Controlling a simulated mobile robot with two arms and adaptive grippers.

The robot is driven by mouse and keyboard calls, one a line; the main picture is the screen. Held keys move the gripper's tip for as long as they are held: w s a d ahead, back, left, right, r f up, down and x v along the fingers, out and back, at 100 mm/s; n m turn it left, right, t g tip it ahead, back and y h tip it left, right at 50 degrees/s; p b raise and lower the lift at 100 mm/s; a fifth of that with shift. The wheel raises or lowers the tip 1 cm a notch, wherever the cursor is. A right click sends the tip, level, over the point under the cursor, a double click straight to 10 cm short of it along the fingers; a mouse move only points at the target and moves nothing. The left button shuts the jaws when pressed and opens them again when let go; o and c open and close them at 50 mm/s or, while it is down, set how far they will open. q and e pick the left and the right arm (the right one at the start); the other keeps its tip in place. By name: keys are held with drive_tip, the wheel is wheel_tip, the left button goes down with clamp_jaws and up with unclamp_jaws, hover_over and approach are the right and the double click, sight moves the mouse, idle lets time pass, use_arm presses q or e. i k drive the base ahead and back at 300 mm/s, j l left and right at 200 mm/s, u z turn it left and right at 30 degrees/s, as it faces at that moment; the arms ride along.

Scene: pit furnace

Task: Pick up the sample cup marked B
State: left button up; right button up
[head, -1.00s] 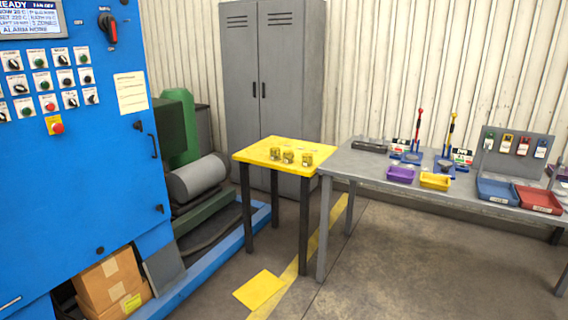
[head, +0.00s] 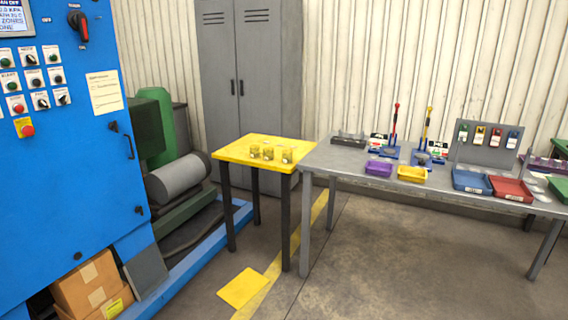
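Three small yellowish cups stand in a row on a small yellow-topped table (head: 232,155) in the middle of the head view. They are a left cup (head: 254,150), a middle cup (head: 268,152) and a right cup (head: 287,155). Their markings are too small to read, so I cannot tell which one is B. Neither of my grippers is in view.
A blue control cabinet (head: 70,180) fills the left. A grey workbench (head: 330,160) adjoins the yellow table, with a purple tray (head: 379,168), a yellow tray (head: 412,174), a blue bin (head: 472,182) and a red bin (head: 512,190). A grey locker (head: 250,90) stands behind. Floor in front is clear.

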sight(268, 153)
drive_tip(key=i+j, duration=0.15)
drive_tip(key=i, duration=0.25)
drive_tip(key=i+j+z, duration=0.1)
drive_tip(key=i, duration=0.25)
drive_tip(key=i+j, duration=0.25)
drive_tip(key=i, duration=0.15)
